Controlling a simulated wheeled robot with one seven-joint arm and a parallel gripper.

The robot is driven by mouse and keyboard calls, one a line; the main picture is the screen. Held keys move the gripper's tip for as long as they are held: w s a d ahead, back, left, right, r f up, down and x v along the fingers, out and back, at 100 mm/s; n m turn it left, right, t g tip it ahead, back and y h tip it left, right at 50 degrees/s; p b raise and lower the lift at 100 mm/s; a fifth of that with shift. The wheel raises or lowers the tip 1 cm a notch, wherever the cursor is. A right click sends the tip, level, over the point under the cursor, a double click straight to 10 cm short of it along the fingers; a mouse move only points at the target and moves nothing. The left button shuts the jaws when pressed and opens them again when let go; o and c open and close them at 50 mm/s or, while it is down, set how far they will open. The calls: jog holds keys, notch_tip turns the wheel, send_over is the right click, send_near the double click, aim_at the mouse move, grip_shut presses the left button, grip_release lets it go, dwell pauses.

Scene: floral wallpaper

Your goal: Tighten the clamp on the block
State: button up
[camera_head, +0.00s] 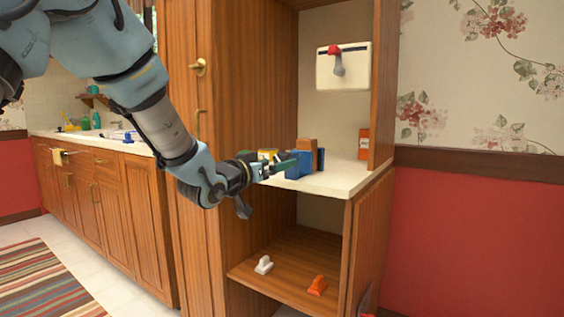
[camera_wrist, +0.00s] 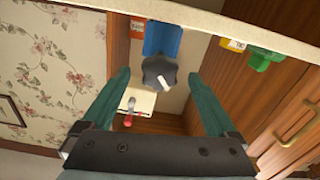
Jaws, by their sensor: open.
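A blue clamp (camera_head: 297,170) stands at the front edge of the cream counter inside the wooden cabinet. A brown block (camera_head: 307,145) shows just behind and above it in the head view. In the wrist view the clamp (camera_wrist: 163,40) has a dark lobed knob (camera_wrist: 159,72) with a white mark, facing the camera. My gripper (camera_head: 282,165) is at the clamp's left in the head view. In the wrist view its two green fingers are apart, one on each side of the knob, with gaps between. The knob is hidden in the head view.
Yellow and green items (camera_head: 267,154) stand beside the clamp on the counter (camera_head: 342,178). An orange box (camera_head: 363,143) is farther right. A white box with a red-handled lever (camera_head: 343,68) hangs on the back wall. White (camera_head: 264,264) and orange (camera_head: 317,285) items sit on the lower shelf.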

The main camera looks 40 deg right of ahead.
jog(key=shift+x, duration=1.75)
jog(key=c, duration=1.4)
jog(key=shift+o, duration=0.2)
jog(key=shift+f, duration=0.1)
